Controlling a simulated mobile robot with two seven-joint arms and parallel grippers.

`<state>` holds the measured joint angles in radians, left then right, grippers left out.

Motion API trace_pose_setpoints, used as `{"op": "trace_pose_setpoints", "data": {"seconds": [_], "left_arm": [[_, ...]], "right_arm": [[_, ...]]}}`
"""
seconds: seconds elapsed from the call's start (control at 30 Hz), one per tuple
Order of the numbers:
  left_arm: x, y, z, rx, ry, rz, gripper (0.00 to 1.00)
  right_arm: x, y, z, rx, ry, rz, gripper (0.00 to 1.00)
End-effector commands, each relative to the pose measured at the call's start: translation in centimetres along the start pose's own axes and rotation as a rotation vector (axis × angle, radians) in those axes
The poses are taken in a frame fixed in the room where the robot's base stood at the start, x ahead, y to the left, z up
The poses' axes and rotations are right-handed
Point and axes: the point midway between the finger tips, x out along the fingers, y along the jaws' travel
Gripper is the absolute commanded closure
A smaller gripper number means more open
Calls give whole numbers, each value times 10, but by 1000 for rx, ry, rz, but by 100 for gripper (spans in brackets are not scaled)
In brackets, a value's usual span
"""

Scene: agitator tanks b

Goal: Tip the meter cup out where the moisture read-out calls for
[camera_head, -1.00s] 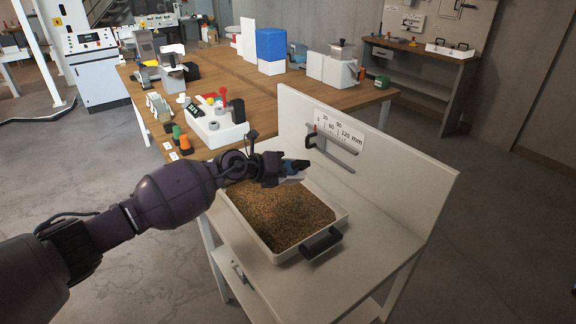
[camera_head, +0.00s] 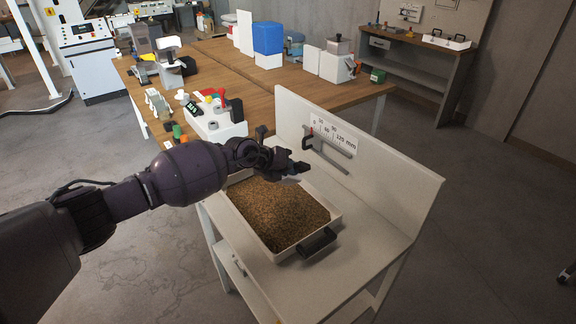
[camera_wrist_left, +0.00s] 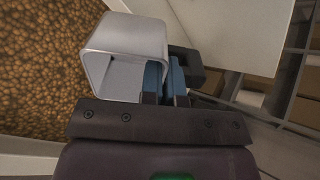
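My left gripper (camera_head: 298,169) is over the back right part of a white tray (camera_head: 334,217) of brown grain (camera_head: 280,213). In the left wrist view its blue fingers (camera_wrist_left: 165,82) are close together at the meter cup (camera_wrist_left: 126,40), a pale square-mouthed cup with a dark handle (camera_wrist_left: 187,66). They look shut on it. The visible inside of the cup is pale, with no grain showing there. In the head view the cup is mostly hidden by the gripper. A white unit with a dark read-out (camera_head: 194,108) stands on the wooden table; its figures are too small to read. My right gripper is out of view.
The tray sits on a white stand (camera_head: 350,262) with an upright back panel (camera_head: 385,172) bearing a mm scale (camera_head: 333,132). The wooden table (camera_head: 247,84) behind holds a blue container (camera_head: 268,38), white boxes and small tools. Open floor lies to the right.

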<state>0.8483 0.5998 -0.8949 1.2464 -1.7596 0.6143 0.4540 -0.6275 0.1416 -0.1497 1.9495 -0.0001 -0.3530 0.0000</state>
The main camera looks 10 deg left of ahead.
Motion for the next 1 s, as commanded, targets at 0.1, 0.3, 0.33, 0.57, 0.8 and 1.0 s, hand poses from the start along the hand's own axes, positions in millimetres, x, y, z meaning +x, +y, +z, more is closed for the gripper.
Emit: {"op": "trace_pose_setpoints", "data": {"seconds": [0.1, 0.3, 0.33, 0.57, 0.8, 1.0], "left_arm": [[1, -3, 2, 3, 49, 65, 100], [2, -4, 3, 2, 92, 121, 100], [2, -5, 4, 3, 104, 137, 100], [7, -6, 5, 3, 241, 318, 100], [8, -5, 4, -1, 322, 421, 100], [14, -2, 1, 3, 401, 526, 100]], "right_arm": [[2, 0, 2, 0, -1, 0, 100], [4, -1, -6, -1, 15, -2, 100], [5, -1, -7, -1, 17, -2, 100], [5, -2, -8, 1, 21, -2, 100], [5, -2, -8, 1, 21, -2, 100], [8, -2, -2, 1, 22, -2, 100]]}}
